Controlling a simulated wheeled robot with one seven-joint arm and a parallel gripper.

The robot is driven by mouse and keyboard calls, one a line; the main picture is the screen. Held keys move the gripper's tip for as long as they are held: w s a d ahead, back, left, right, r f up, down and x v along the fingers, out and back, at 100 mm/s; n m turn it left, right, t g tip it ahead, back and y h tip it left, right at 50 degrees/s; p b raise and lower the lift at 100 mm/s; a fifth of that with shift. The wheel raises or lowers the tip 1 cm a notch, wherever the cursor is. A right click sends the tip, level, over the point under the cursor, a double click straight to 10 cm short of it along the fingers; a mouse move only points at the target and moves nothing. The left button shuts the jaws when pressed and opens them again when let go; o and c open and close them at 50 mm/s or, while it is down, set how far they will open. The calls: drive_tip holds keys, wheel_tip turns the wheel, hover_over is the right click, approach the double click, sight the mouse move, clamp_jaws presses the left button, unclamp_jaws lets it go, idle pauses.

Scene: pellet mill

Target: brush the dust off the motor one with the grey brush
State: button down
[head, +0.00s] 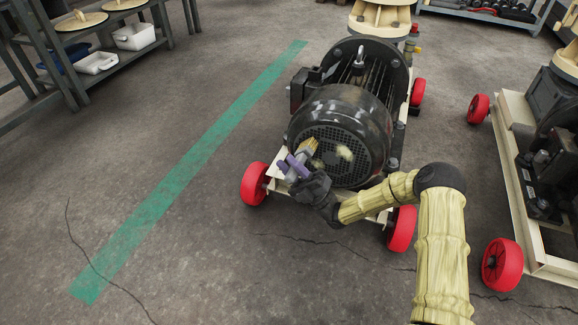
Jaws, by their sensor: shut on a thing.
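The motor (355,105) is black with a round grille end and sits on a cream cart with red wheels. A pale yellow dust patch (344,153) shows on the grille, right of the brush. My gripper (293,166) is low in front of the grille, at its left side, shut on the grey brush (304,155). The brush's yellowish bristles point up toward the grille; I cannot tell whether they touch it. My fingers hide part of the brush handle, and my arm crosses in front of the cart's lower right.
A second cart (535,185) with dark machinery stands close on the right. A shelf (90,50) with white bins is at the upper left. A green floor stripe (190,175) runs along open, cracked floor on the left.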

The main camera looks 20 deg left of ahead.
drive_tip(key=shift+s+d+r+p, duration=0.1)
drive_tip(key=shift+d+r+p, duration=0.7)
drive_tip(key=shift+d+r, duration=0.5)
drive_tip(key=c, duration=1.7)
unclamp_jaws()
drive_tip(key=shift+c, duration=0.2)
clamp_jaws()
